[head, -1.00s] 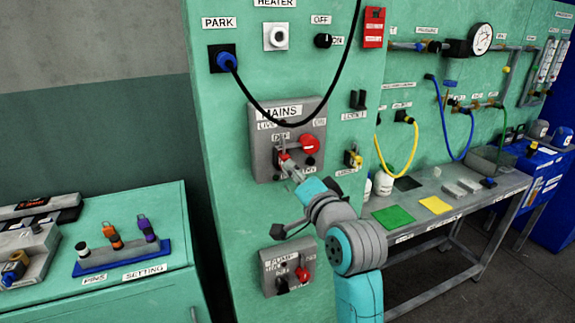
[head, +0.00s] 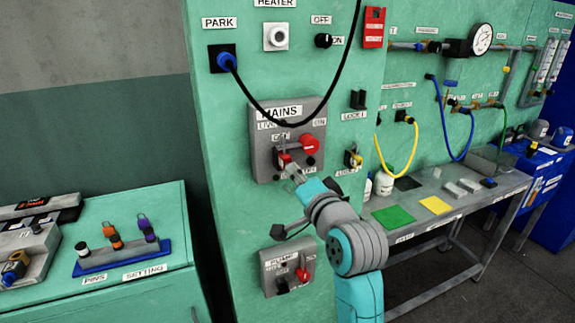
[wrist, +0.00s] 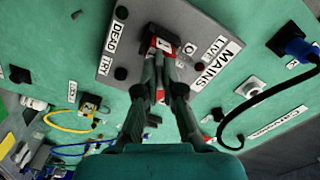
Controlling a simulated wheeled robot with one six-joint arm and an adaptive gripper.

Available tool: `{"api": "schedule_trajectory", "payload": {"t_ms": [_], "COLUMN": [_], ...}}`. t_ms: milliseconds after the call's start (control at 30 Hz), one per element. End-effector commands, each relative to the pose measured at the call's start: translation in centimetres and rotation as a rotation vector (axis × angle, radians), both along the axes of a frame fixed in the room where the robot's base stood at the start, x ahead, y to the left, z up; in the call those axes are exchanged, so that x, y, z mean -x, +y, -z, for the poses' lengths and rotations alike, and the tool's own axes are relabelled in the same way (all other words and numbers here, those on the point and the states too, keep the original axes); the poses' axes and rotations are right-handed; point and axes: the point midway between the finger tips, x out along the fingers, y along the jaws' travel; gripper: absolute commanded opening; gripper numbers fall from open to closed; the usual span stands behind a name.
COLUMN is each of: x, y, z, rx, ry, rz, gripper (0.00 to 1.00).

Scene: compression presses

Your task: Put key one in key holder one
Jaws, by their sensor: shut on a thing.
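A red key-like piece with a white tag (wrist: 162,44) sits at the grey mains panel (wrist: 205,35); the tag's mark is hard to read. It also shows as a small red and white spot in the head view (head: 285,158). My gripper (wrist: 161,68) is shut on this red piece, with a fingertip on either side of it. I cannot make out which fitting is key holder one.
A red knob (head: 309,145) is just right of my gripper. A yellow and black fitting (head: 353,158) and a black bracket (head: 358,99) are on the wall further right. A black cable (head: 262,111) hangs across the panel's top. A second switch panel (head: 288,266) is below.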

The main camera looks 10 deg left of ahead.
Motion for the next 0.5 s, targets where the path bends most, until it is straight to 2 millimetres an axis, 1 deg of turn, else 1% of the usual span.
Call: {"api": "schedule_trajectory", "payload": {"t_ms": [500], "x": [0.93], "y": [-0.65], "z": [-0.05], "rx": [-0.001], "ry": [-0.001], "rz": [0.000], "gripper": [0.00]}}
